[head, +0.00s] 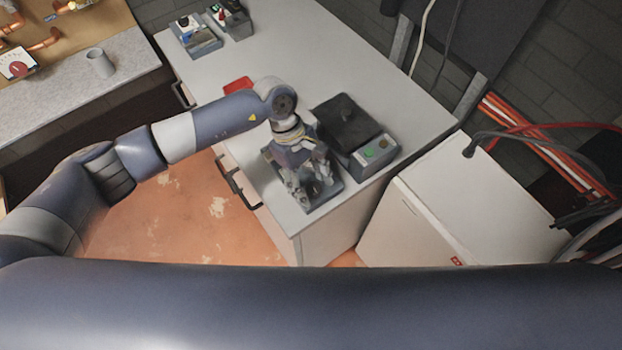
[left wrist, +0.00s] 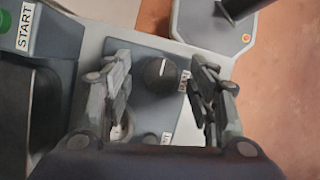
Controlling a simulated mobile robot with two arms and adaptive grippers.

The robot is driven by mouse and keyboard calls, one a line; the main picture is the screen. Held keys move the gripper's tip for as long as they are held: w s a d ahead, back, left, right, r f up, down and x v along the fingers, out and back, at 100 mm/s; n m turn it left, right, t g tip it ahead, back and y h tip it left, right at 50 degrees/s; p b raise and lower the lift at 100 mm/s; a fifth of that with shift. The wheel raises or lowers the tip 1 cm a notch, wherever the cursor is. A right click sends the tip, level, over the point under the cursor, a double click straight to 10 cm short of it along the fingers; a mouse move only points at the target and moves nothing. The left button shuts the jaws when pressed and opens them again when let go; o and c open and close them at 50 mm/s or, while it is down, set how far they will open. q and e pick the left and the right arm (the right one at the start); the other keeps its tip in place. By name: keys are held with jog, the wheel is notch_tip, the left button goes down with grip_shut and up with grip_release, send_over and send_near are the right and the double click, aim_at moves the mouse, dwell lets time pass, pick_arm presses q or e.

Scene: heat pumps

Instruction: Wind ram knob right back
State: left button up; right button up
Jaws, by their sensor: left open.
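My left gripper (head: 308,190) is over the front end of the grey bench, above a dark panel (head: 327,193) that it mostly covers in the head view. In the left wrist view the left gripper (left wrist: 160,62) is open, one finger on each side of a dark round knob (left wrist: 160,73) with a white mark. The knob sits on a blue-grey panel (left wrist: 148,100). A small white label beside it is partly hidden by the right finger. I cannot tell whether the fingers touch the knob. My right gripper is not in view.
A control box (head: 375,152) with a green button and a black top stands behind the gripper. A red tray (head: 238,86) lies farther back on the bench. A white cabinet (head: 455,215) stands to the right.

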pick_arm(q)
jog(key=c, duration=1.1)
jog(key=shift+o, duration=0.2)
